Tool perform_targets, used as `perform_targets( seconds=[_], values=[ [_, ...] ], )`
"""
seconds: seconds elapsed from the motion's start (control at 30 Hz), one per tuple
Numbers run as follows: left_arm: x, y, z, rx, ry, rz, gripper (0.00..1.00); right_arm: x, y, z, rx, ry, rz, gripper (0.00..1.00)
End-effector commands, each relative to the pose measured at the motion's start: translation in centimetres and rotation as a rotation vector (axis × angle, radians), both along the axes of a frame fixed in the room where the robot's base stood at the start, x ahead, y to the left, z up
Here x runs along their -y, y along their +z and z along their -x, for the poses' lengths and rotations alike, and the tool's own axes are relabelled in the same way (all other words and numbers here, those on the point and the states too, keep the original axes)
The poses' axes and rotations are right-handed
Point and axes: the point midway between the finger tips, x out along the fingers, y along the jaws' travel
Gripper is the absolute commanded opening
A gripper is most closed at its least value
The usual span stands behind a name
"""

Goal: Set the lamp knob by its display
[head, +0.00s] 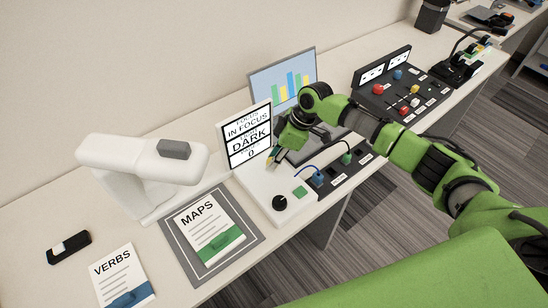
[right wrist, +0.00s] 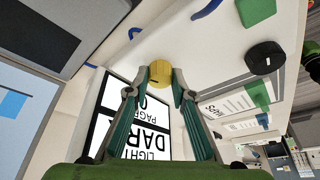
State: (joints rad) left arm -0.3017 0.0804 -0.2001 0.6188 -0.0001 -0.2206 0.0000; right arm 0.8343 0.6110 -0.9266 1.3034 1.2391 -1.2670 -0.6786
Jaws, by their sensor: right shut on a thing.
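The display (head: 248,137) stands upright at the back of a white control box (head: 258,190). Its readable lines say "IN FOCUS", "DARK" and "0". My right gripper (head: 273,160) reaches down to the box just in front of the display. In the right wrist view its two fingers are closed around a round yellow knob (right wrist: 160,88), which has a dark mark on its face. The fingers hide part of the display's lettering there. A black knob (head: 280,202) and a green button (head: 300,191) sit apart from the gripper on the same box. My left gripper is out of view.
A white overhead scanner (head: 145,168) stands at left, beside a "MAPS" sheet (head: 208,228) on a grey mat (head: 177,237). A "VERBS" booklet (head: 120,270) lies nearer. A cable panel (head: 335,176), a monitor (head: 285,75) and a switch panel (head: 402,92) crowd the right side.

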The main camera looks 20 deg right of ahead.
Motion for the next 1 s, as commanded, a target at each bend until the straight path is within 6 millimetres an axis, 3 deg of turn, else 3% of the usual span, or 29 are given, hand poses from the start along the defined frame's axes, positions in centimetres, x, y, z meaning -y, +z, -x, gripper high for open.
perform_targets(
  seconds=[0.27, 0.7, 1.0],
  values=[
    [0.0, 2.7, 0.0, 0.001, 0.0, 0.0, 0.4, -0.1, 0.5, 0.2, -0.003, -0.118, 0.0, 0.01],
    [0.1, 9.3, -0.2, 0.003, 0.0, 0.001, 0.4, -0.4, 0.7, 0.5, -0.003, -0.511, -0.001, 0.01],
    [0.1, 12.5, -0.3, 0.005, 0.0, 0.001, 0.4, -0.5, 0.5, 0.5, -0.002, -0.754, 0.0, 0.01]
  ],
)
